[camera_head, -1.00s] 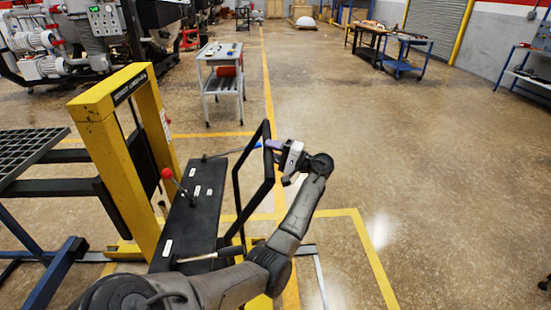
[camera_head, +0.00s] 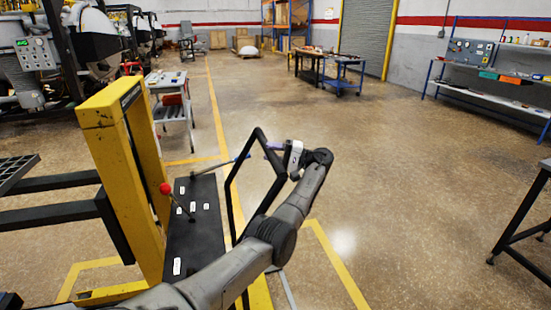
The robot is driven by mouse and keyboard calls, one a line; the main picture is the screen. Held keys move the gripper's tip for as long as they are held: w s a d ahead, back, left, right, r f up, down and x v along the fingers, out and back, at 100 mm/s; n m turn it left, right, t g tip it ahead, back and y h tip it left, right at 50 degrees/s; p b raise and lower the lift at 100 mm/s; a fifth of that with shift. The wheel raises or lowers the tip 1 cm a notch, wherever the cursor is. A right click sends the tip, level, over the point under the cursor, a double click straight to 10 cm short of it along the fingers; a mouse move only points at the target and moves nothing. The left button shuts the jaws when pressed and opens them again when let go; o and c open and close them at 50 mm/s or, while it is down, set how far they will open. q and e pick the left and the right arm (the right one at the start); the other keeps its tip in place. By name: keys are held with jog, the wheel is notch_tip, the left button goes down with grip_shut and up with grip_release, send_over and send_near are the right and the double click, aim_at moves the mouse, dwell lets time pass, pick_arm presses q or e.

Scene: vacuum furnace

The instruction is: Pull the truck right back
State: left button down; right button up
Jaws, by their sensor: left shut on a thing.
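The truck is a yellow-framed lift truck (camera_head: 100,125) at the left, with a black deck (camera_head: 196,240), a red-knobbed lever (camera_head: 166,188) and black forks (camera_head: 50,217) pointing left. Its black loop handle (camera_head: 233,197) stands upright at its right side. My left gripper (camera_head: 274,148) is shut on the upper right bar of the handle. My left arm reaches up to it from the bottom, covering the lower part of the handle and deck. My right gripper is out of view.
A dark grate (camera_head: 15,170) shows at the left edge. A small cart (camera_head: 167,83) stands behind the truck. A dark-legged table (camera_head: 522,215) is at the right edge, and a workbench (camera_head: 490,83) is along the right wall. The floor between is open.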

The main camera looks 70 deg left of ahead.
pick_arm(q)
jog(key=shift+w, duration=0.5)
jog(key=c, duration=1.2)
grip_release()
jog(key=o, duration=0.3)
jog(key=shift+a+r, duration=0.1)
jog(key=shift+a, duration=0.15)
jog(key=shift+o, duration=0.5)
jog(key=shift+d, duration=0.1)
